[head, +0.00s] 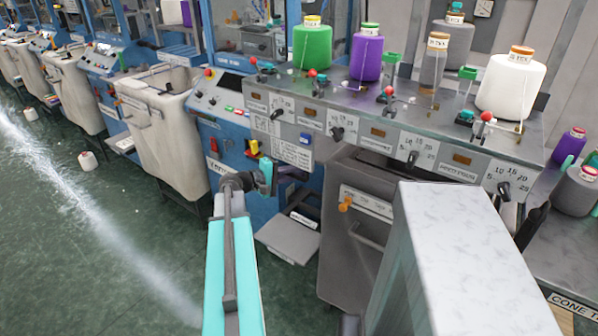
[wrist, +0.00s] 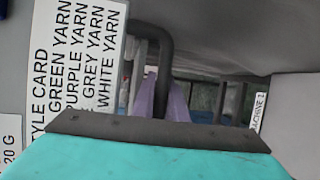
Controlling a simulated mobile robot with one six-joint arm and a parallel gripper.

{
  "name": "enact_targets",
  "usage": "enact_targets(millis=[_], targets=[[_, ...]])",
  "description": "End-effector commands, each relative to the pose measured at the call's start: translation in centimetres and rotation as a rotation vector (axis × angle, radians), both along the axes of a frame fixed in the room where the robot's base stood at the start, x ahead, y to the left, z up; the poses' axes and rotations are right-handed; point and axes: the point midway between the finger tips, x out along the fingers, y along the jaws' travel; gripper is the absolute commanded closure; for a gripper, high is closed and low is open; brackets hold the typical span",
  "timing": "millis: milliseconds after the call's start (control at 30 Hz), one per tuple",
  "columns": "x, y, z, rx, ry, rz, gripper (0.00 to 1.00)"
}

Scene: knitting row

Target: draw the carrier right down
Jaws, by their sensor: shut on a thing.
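My gripper (wrist: 162,98) shows its two purple fingers in the wrist view, on either side of a black bent bar (wrist: 166,45), and is shut on it. The bar hangs down and curves at its top; its lower end is hidden behind my teal wrist part. In the head view my gripper (head: 291,180) is small, at the front of the blue knitting machine, below the grey cone shelf. What it holds is hidden there. I cannot tell from these frames which part is the carrier.
A style card (wrist: 82,50) hangs close on the left in the wrist view. Green (head: 312,46), purple (head: 366,55), grey and white (head: 511,88) cones stand on the shelf (head: 400,92). A cream bin (head: 165,135) stands left.

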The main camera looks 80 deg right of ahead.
Motion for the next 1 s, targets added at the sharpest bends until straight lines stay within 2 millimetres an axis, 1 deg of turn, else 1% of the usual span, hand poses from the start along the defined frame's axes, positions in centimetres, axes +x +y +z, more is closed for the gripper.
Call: enact_targets(millis=[33, 433, 467, 533, 567, 867, 1000], targets=[[-0.02, 0.13, -0.69, 0.005, -0.004, -0.003, 1.00], [-0.05, 0.17, -0.92, 0.008, -0.004, -0.002, 1.00], [-0.04, 0.17, -0.94, 0.008, -0.004, -0.003, 0.83], [-0.06, 0.16, -0.90, 0.007, -0.005, -0.002, 0.71], [-0.05, 0.14, -0.85, 0.006, -0.004, -0.002, 0.69], [-0.01, 0.06, -0.54, 0.002, -0.002, -0.001, 0.69], [0.32, 0.31, -0.43, 0.001, -0.002, 0.000, 0.69]])
